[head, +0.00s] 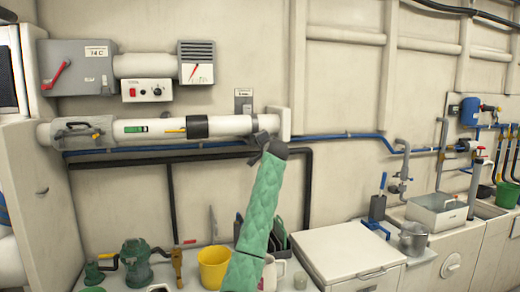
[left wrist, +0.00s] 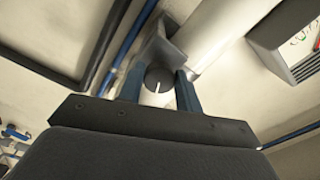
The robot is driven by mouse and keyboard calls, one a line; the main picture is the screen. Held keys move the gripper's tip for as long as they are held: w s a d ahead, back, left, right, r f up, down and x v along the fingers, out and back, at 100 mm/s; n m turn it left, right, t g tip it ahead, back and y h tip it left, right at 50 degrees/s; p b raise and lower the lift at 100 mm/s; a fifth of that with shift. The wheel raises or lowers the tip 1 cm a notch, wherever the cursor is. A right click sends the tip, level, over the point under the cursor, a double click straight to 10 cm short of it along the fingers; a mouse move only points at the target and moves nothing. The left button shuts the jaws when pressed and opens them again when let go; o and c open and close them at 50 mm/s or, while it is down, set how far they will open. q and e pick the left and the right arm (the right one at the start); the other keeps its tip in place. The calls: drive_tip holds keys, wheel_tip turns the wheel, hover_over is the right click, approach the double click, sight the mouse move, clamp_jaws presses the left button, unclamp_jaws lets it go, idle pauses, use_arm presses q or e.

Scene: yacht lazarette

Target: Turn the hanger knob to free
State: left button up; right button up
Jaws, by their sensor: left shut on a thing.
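The hanger knob (left wrist: 152,77) is a dark round knob with a white pointer line, seen in the left wrist view below a grey bracket (left wrist: 168,50). The line runs nearly straight up in that picture. My left gripper (left wrist: 159,88) has its two blue fingers on either side of the knob, shut on it. In the head view my left gripper (head: 264,138) is at the right end of the white pipe (head: 160,129), at the end of a green-sleeved arm. It hides the knob there. My right gripper is in neither view.
A small label plate (head: 243,95) is on the wall above the pipe. Blue and black pipes run below it. A yellow bucket (head: 214,268) and a green pump (head: 136,262) stand low at left. A white locker (head: 350,252) is at right.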

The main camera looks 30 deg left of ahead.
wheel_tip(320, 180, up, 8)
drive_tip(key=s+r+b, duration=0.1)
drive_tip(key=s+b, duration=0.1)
use_arm(q)
drive_tip(key=n+b, duration=0.2)
drive_tip(key=n, duration=0.2)
drive_tip(key=n+b, duration=0.2)
drive_tip(key=n, duration=0.2)
drive_tip(key=n+b, duration=0.2)
drive_tip(key=n, duration=0.3)
drive_tip(key=shift+w+d+f, duration=0.1)
drive_tip(key=shift+f, duration=0.25)
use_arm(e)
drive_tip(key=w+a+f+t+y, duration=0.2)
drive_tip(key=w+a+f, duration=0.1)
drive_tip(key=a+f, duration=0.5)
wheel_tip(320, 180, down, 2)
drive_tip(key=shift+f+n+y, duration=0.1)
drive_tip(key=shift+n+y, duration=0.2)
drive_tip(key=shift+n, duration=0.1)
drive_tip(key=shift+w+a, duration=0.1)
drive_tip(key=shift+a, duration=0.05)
use_arm(q)
drive_tip(key=shift+r, duration=0.1)
drive_tip(key=o, duration=0.9)
